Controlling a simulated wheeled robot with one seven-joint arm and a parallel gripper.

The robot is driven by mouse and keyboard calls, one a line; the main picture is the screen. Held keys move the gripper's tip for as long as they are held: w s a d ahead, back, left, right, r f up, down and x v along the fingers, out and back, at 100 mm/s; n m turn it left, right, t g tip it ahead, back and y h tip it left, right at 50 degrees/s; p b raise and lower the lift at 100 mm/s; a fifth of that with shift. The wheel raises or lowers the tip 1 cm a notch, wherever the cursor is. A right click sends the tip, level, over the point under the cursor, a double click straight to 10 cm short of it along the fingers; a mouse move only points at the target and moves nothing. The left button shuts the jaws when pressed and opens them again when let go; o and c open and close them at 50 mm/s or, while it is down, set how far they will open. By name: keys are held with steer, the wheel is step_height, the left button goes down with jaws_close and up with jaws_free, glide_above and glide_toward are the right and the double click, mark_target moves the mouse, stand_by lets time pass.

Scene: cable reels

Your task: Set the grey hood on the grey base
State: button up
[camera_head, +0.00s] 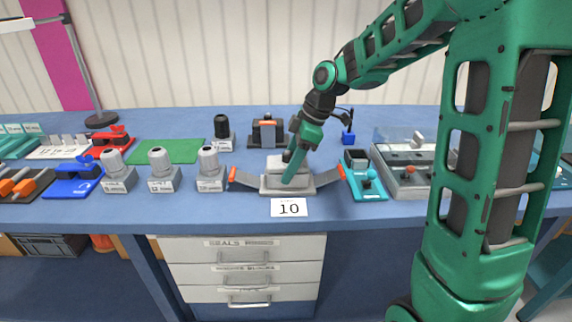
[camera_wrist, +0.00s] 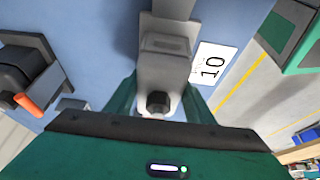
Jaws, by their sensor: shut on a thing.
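The grey hood (camera_head: 275,161) is a pale block at the bench's front, directly over the grey base (camera_head: 270,186). I cannot tell whether it rests fully on the base or is slightly above it. Two grey arms with orange ends spread left and right from the base. My gripper (camera_head: 291,169) comes down from above, in front of the hood, and is shut on it. In the wrist view, a black knob (camera_wrist: 158,102) sits between the green fingers of my gripper (camera_wrist: 160,98), with the grey hood (camera_wrist: 166,44) beyond. The fingers hide part of the hood.
A white card marked 10 (camera_head: 289,207) is at the bench's front edge. Grey-capped blocks (camera_head: 209,171) stand to the left. A teal fixture (camera_head: 367,181) and a grey box (camera_head: 408,176) stand close on the right. A black fixture (camera_head: 267,131) is behind.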

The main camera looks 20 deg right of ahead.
steer(key=o, duration=1.3)
steer(key=v, duration=1)
steer(key=shift+d+r, duration=0.2)
steer(key=shift+r, duration=0.15)
steer(key=s+d+f+m+h, duration=0.1)
steer(key=s+d+f+m, duration=0.2)
steer(key=s+m, duration=0.4)
steer(key=s+d+f+m+g+h, duration=0.1)
steer(key=s+d+f+m, duration=0.2)
steer(key=s, duration=1)
steer(key=s+d+f+m+h, duration=0.2)
steer(key=s+d+f+m, duration=0.1)
steer(key=s+d+m, duration=0.4)
steer(key=shift+s+f+m+g, duration=0.15)
steer(key=shift+s+m, duration=0.65)
steer(key=shift+m, duration=0.15)
steer(key=shift+s+f+m+g, duration=0.15)
steer(key=shift+s+m, duration=0.6)
steer(key=shift+m, duration=0.2)
